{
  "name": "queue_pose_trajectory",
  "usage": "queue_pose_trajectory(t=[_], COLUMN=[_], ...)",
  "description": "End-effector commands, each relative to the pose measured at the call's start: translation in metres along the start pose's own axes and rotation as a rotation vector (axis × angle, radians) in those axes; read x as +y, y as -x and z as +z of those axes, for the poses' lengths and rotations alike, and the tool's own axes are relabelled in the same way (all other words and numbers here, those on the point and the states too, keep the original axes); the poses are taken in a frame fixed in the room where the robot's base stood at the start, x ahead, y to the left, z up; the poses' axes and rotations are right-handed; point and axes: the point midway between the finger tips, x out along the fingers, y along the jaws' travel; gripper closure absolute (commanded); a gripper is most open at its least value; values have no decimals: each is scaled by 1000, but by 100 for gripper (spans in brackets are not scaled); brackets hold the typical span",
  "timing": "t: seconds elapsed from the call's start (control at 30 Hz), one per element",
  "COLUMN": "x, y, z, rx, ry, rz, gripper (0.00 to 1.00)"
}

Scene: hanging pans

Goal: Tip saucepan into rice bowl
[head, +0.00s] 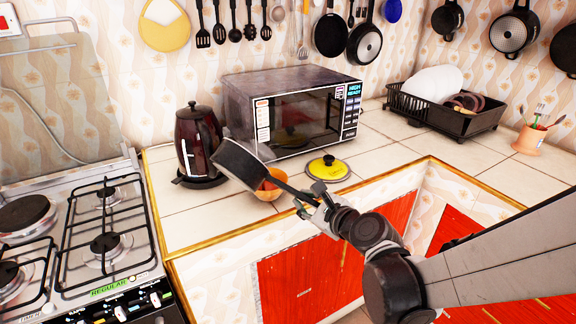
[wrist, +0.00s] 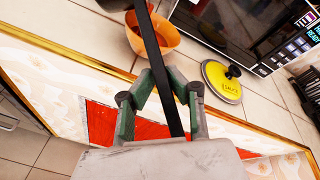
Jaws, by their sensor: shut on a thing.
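The dark saucepan (head: 238,163) is held in the air above the counter, tilted, with its side facing the head camera. Its inside is hidden there. Its long black handle (wrist: 166,85) runs between the fingers of my gripper (head: 312,198), which is shut on it. The gripper also shows in the wrist view (wrist: 158,98). The orange rice bowl (head: 270,186) stands on the counter, just below and right of the pan, partly hidden by pan and handle. In the wrist view the bowl (wrist: 164,42) sits beneath the handle; most of the pan is out of frame.
A yellow lid with a black knob (head: 328,168) lies right of the bowl. A dark red kettle (head: 197,143) and a microwave (head: 295,108) stand behind. The gas stove (head: 85,235) is at left. A dish rack (head: 445,112) and utensil cup (head: 530,140) are at right.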

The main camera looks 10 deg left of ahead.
Motion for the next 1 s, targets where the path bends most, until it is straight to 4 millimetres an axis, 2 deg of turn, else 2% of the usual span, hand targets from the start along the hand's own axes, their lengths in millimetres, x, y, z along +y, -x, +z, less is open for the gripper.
queue_pose_trajectory(t=[1.0], x=[6], y=[-2], z=[-5], rx=[9], ry=[-104], rz=[50], gripper=[100])
